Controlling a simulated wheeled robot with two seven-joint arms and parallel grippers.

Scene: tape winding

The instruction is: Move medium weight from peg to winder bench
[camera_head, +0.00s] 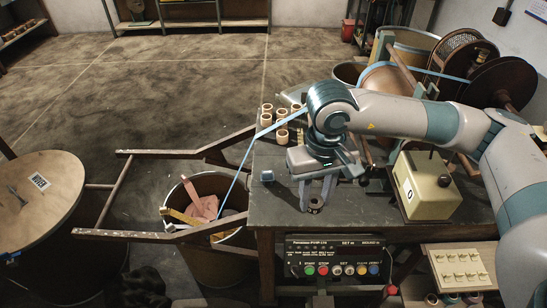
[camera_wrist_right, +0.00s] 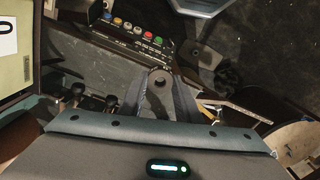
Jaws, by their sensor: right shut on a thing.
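The weight (camera_head: 316,206) is a small dark ring-shaped piece with a hole in its middle. My right gripper (camera_head: 315,200) points down over the front part of the dark winder bench (camera_head: 275,208) and is shut on this weight. In the right wrist view the weight (camera_wrist_right: 160,78) sits between the two fingertips. I cannot tell whether its underside touches the bench top. Short dark pegs (camera_wrist_right: 76,92) stand near the gripper in the right wrist view. My left gripper is not in view.
A cream box marked 0 (camera_head: 430,187) stands right of the gripper. Several tan spools (camera_head: 282,136) and a small blue block (camera_head: 267,176) lie to the left. A blue tape (camera_head: 240,168) runs down to a bin (camera_head: 205,187). A button panel (camera_head: 335,262) is below the bench edge.

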